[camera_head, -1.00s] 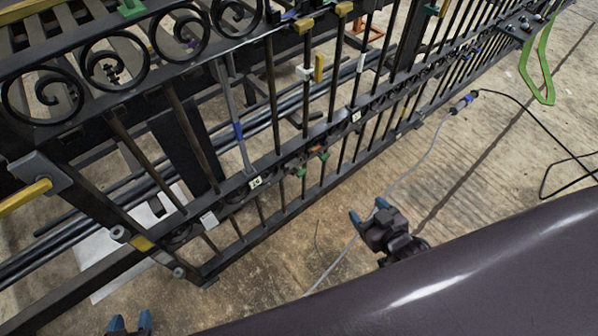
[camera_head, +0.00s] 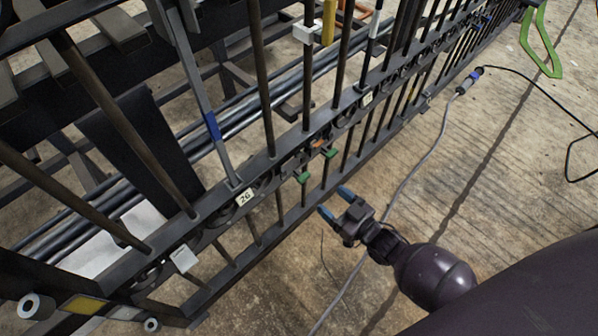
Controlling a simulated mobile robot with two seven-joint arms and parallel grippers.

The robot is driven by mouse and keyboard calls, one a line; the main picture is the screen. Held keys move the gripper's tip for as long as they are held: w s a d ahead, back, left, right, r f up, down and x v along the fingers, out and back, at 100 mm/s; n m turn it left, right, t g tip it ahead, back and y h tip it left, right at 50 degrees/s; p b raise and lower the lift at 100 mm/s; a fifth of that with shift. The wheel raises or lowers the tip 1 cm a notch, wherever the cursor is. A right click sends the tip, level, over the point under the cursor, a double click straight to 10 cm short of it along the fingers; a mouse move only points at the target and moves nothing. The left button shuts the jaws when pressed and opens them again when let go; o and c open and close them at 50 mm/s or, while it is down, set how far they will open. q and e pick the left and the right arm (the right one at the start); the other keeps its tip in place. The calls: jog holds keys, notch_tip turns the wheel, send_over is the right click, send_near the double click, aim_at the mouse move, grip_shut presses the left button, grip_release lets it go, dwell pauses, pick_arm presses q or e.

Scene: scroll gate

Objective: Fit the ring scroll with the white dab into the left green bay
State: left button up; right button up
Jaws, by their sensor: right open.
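The black gate's lower rail (camera_head: 212,232) runs diagonally across the view and holds several dark ring scrolls. Two small green pieces, a left one (camera_head: 302,178) and a right one (camera_head: 330,153), sit on the rail and seem to mark the green bay. Small orange pieces (camera_head: 316,144) lie between and above them. I cannot make out a white dab on any ring scroll. My right gripper (camera_head: 335,203) is open and empty, its blue fingertips just below and right of the green pieces, apart from the rail. My left gripper is out of view.
A white card marked 26 (camera_head: 245,197) and a white tag (camera_head: 184,259) are on the rail. A grey cable (camera_head: 408,180) runs over the concrete floor (camera_head: 500,150) behind my right gripper. Upright bars stand above the rail.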

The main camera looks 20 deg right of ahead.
aim_at(304, 176)
jog(key=b+x, duration=0.2)
jog(key=x, duration=0.7)
jog(key=shift+w+a+f, duration=0.1)
jog(key=shift+w+a, duration=0.05)
jog(key=shift+w, duration=0.2)
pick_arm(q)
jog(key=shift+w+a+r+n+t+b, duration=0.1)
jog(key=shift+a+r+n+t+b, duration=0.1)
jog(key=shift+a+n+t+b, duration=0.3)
pick_arm(e)
jog(key=shift+w+a, duration=0.15)
jog(key=shift+w, duration=0.3)
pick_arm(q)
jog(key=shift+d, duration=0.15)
